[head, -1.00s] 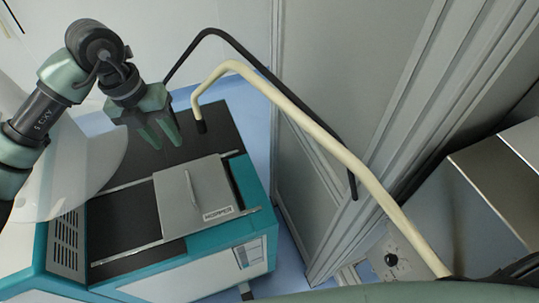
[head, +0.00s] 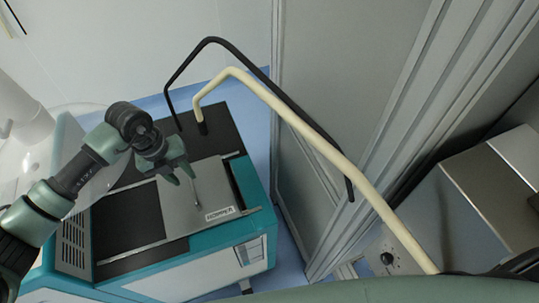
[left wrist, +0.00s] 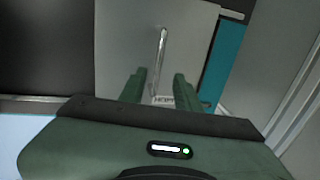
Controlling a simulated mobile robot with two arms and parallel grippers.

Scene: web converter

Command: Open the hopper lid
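The hopper lid (head: 178,214) is a flat grey plate with a "HOPPER" label, lying on top of the teal machine. It also shows in the left wrist view (left wrist: 118,45). A slim metal handle (head: 196,191) stands on the lid, and it shows upright in the left wrist view (left wrist: 162,48). My left gripper (head: 183,178) is over the lid beside the handle. In the left wrist view its two fingers (left wrist: 159,76) are apart, with the handle's near end showing between them. Nothing is held, and contact cannot be told. My right gripper is not in view.
The teal machine (head: 180,276) has a dark top with light rails beside the lid. A grey cabinet wall (head: 340,60) stands close on the right.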

